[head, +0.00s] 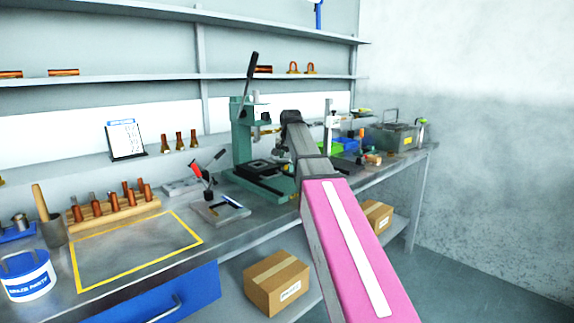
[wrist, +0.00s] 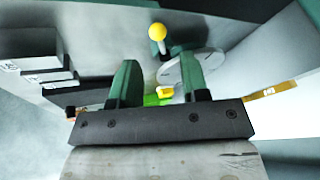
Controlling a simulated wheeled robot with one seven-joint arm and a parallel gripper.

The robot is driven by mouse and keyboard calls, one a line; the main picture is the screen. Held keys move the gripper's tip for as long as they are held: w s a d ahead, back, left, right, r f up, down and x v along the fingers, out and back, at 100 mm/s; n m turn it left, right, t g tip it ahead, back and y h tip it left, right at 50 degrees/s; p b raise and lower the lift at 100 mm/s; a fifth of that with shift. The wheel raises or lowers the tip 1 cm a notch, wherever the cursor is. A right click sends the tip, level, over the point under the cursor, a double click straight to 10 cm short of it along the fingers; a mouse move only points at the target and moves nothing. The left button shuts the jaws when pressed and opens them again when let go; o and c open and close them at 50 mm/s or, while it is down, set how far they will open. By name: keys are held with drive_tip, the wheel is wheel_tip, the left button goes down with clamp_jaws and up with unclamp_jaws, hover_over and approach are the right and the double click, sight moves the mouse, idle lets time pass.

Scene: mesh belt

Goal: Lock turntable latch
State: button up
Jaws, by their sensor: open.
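My gripper (wrist: 158,62) is open in the wrist view, its two dark green fingers apart with nothing held between them. A yellow ball knob (wrist: 157,32) on a short pale stem shows just beyond the fingertips, roughly in line with the gap. A round grey disc (wrist: 198,66), perhaps the turntable, lies behind the right finger and is partly covered by it. I cannot tell whether the knob belongs to the latch. In the head view the green press (head: 241,135) stands left of the end of my arm, which hides my fingers and the latch.
A toggle clamp fixture (head: 220,211) and a yellow-outlined area (head: 135,252) lie on the bench left of the press. A wooden rack (head: 112,208) holds several copper parts. A grey toolbox (head: 391,136) stands at the right. Cardboard boxes (head: 275,283) sit below.

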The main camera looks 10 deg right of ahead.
sight(288, 166)
drive_tip(key=shift+x, duration=2.4)
clamp_jaws()
